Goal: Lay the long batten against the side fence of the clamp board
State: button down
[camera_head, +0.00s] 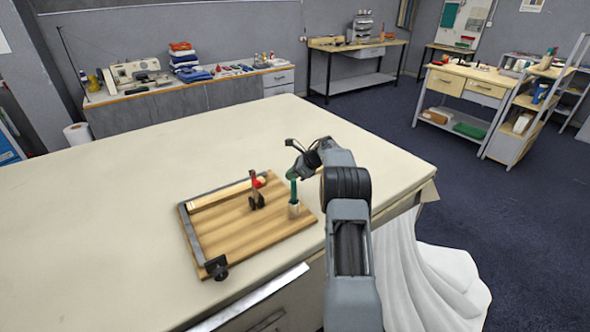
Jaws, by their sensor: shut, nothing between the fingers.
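The clamp board (247,233) is a striped wooden board lying on the table, with a dark fence (190,238) along its left edge and another along its far edge. A pale long batten (222,196) lies along the far fence, its right end near the red-handled clamp (257,197). I cannot tell whether it touches the fence. A black clamp (216,268) sits at the near left corner. My gripper (291,158) is shut and empty, above the far right part of the board, apart from the batten.
A green-handled tool (293,188) stands upright in a pale holder (294,210) at the board's right side, just below my gripper. The cloth table (90,235) is clear to the left and behind the board. White cloth hangs at the right edge.

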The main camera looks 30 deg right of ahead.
aim_at(266, 182)
jog(key=x, duration=0.5)
jog(key=shift+p, duration=0.4)
jog(key=shift+w+a+p, duration=0.55)
jog(key=shift+w+a, duration=0.4)
jog(key=shift+a, duration=0.2)
jog(key=shift+w+a, duration=0.3)
jog(key=shift+a, duration=0.1)
jog(key=shift+w+a+f+b, duration=0.1)
jog(key=shift+w+a+b, duration=0.25)
jog(key=shift+a+b, duration=0.2)
jog(key=shift+w, duration=0.1)
jog(key=shift+d, duration=0.1)
